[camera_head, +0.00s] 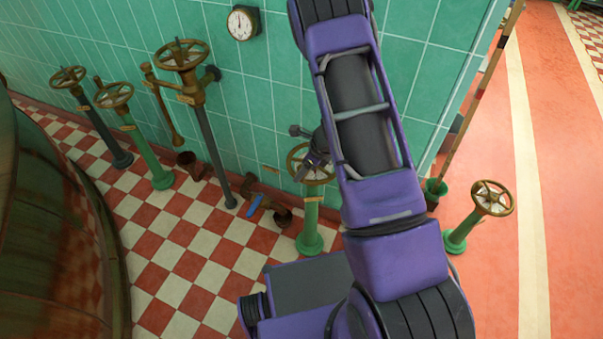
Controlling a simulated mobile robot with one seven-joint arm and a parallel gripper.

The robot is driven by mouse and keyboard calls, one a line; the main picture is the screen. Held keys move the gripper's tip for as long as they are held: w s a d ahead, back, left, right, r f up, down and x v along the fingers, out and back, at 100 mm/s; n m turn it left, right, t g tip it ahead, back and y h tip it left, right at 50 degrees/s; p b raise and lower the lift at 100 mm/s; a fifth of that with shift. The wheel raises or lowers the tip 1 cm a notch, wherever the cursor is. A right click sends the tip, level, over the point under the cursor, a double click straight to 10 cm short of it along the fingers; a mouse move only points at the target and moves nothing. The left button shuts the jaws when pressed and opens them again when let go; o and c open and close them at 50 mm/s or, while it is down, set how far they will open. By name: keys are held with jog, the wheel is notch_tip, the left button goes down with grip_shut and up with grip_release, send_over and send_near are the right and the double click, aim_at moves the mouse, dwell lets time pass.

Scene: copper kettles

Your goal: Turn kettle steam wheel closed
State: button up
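Several brass handwheels on posts stand along the green tiled wall. My gripper (316,160) is at the brass wheel (298,153) on a green post (311,220), just left of my purple arm. The gripper is small here and partly behind the arm, so I cannot tell whether its fingers grip the rim. Other wheels are a tall one (182,54), two at the left (115,94) (68,77), and one at the right (493,198) on a short green post. No label that I can read marks the steam wheel. The copper kettle (55,230) curves along the left edge.
A round gauge or clock (242,23) hangs on the wall. A blue-handled item (256,204) and small brown pots (188,161) are near the wall's foot. A pole stands in a green bucket (436,187) at the wall corner. Checkered floor (190,265) is open between kettle and posts.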

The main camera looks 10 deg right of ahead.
jog(key=shift+x, duration=0.8)
grip_shut()
dwell(0.9)
